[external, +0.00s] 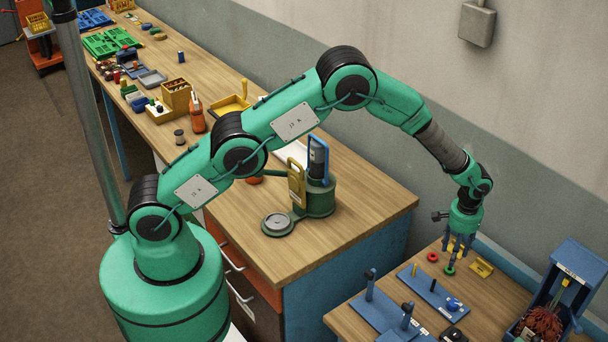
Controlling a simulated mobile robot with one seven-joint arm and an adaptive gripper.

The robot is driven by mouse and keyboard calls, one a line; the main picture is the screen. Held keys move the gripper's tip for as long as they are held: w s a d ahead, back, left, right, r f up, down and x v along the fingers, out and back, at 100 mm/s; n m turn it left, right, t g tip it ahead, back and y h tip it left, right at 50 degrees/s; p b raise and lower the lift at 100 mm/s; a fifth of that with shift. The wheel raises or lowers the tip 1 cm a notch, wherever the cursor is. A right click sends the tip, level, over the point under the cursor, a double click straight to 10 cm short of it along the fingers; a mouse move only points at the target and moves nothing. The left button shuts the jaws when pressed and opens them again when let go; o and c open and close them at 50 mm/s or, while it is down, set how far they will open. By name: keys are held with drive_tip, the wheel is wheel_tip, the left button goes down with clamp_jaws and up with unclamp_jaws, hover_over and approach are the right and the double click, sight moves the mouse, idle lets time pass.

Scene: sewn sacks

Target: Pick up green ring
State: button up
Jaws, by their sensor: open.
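A small dark green ring (449,270) lies on the right wooden table, just below the fingertips in the picture. My gripper (456,249) points down over the table with its fingers apart. Its fingertips are close above the ring; I cannot tell whether they touch it. Nothing shows held between the fingers. A red ring (432,256) lies on the table to the left of the gripper.
A yellow block (482,267) lies right of the green ring. Blue boards with pegs (434,293) stand in front. A blue box (577,270) and a reddish-brown bundle (540,324) are at the right. The wall is close behind. A long cluttered workbench (360,185) runs to the left.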

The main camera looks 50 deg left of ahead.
sight(449, 270)
drive_tip(key=shift+f, duration=0.5)
drive_tip(key=shift+f, duration=0.1)
drive_tip(key=shift+s+d+f, duration=0.1)
drive_tip(key=shift+d+f, duration=0.05)
drive_tip(key=shift+f, duration=2.35)
drive_tip(key=shift+c, duration=0.3)
drive_tip(key=c, duration=0.9)
